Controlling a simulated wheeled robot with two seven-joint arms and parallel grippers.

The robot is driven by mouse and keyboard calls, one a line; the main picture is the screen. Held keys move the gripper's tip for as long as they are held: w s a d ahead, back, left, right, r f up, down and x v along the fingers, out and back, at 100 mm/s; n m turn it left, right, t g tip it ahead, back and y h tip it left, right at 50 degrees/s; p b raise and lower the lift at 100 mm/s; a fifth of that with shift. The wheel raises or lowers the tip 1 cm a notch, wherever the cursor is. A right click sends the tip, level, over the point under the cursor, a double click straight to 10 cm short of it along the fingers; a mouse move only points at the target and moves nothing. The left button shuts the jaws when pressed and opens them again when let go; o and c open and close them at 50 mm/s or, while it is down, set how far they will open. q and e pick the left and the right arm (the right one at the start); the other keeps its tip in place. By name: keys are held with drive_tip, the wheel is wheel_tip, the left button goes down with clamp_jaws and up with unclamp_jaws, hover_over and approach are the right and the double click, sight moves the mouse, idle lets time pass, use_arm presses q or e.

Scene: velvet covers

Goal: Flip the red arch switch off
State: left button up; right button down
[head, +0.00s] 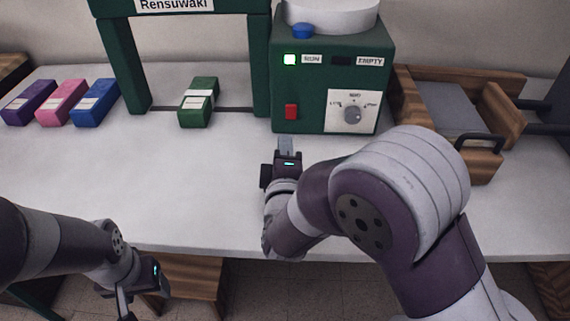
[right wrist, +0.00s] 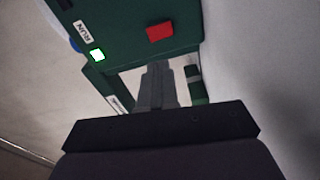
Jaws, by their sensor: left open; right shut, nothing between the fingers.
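The red switch (head: 291,111) is a small red block low on the front of the green machine box, beside the green arch (head: 125,65). It also shows in the right wrist view (right wrist: 160,32), at the upper middle. A green RUN light (head: 289,60) is lit above it. My right gripper (head: 286,145) is shut and empty, a little in front of and below the red switch, apart from it. Its fingers (right wrist: 157,85) point toward the machine in the right wrist view. My left gripper (head: 142,294) is open and empty at the lower left, off the table's front edge.
A green block (head: 198,102) lies under the arch. Purple (head: 28,102), pink (head: 61,102) and blue (head: 95,102) blocks lie at left. A wooden tray (head: 480,155) stands right. The table's left middle is clear.

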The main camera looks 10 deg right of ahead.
sight(289, 109)
drive_tip(key=shift+s+f+n+t+h+b, duration=0.3)
drive_tip(key=shift+s+f+n+h+b, duration=0.1)
drive_tip(key=shift+s+f+h+b, duration=0.15)
drive_tip(key=shift+d+r, duration=0.1)
drive_tip(key=shift+r, duration=0.05)
use_arm(q)
drive_tip(key=shift+s+a+f, duration=0.1)
drive_tip(key=shift+s+f, duration=0.1)
drive_tip(key=shift+f, duration=0.85)
use_arm(e)
drive_tip(key=b+x, duration=0.1)
drive_tip(key=x, duration=0.9)
drive_tip(key=shift+r, duration=0.1)
use_arm(q)
wheel_tip(289, 109, down, 2)
